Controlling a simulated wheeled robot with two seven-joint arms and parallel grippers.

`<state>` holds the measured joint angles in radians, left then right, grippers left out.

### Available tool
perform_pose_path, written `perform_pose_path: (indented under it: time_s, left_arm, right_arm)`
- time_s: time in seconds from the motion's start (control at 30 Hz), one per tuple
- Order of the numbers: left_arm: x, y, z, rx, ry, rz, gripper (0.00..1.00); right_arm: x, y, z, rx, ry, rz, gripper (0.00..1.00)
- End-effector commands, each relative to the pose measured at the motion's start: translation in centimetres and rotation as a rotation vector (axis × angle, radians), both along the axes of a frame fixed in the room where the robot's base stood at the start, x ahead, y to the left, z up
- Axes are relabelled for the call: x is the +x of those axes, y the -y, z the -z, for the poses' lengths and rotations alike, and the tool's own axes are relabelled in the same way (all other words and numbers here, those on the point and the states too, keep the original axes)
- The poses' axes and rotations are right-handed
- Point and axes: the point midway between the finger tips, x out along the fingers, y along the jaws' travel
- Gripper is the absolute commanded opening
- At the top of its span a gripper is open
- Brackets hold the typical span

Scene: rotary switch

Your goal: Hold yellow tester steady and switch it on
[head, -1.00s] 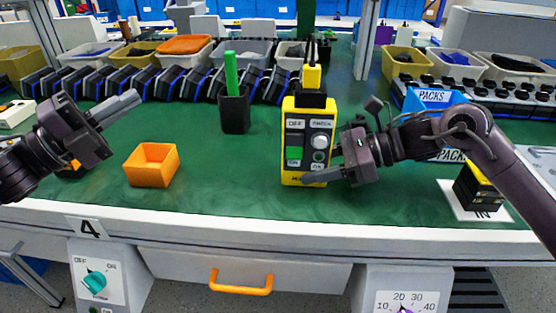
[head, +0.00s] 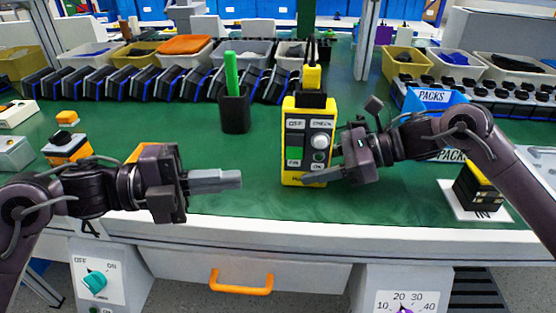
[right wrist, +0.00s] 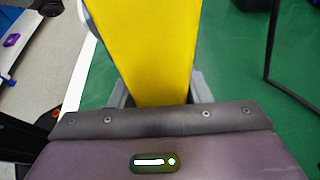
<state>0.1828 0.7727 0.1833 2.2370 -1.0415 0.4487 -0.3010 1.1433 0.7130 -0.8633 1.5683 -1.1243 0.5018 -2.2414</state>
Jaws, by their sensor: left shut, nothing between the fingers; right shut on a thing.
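The yellow tester (head: 293,180) stands upright on the green bench mat, with a grey front panel, a green block at its left and a round white knob (head: 319,141) at its right. Labels near its top seem to read OFF and CHECK. My right gripper (head: 318,175) is shut on the tester's lower part from the right. In the right wrist view the yellow body (right wrist: 155,60) fills the space between the fingers. My left gripper (head: 238,180) is shut and empty, its fingers pointing right toward the tester, with a gap between them.
A black cup (head: 235,112) with a green marker stands behind, left of the tester. A black-and-yellow block (head: 478,188) sits on a white card at right. A drawer with an orange handle (head: 241,284) is below.

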Motion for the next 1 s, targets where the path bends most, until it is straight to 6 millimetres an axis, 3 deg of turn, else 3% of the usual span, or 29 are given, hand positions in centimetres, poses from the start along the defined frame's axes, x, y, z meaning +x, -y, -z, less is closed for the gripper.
perform_pose_path:
  time_s: [0.4,0.6,1.0]
  left_arm:
    - [2.4,8.1,0.1,-0.001,0.002,0.0,0.0]
    - [5.1,7.9,0.6,0.001,0.001,-0.002,0.0]
    - [5.9,7.8,0.8,0.001,0.002,-0.001,0.0]
  right_arm:
    - [0.0,0.0,0.0,-0.001,-0.001,-0.001,0.2]
    - [0.0,0.0,0.0,-0.001,-0.001,-0.001,0.2]
    - [0.0,0.0,0.1,-0.001,-0.001,-0.001,0.2]
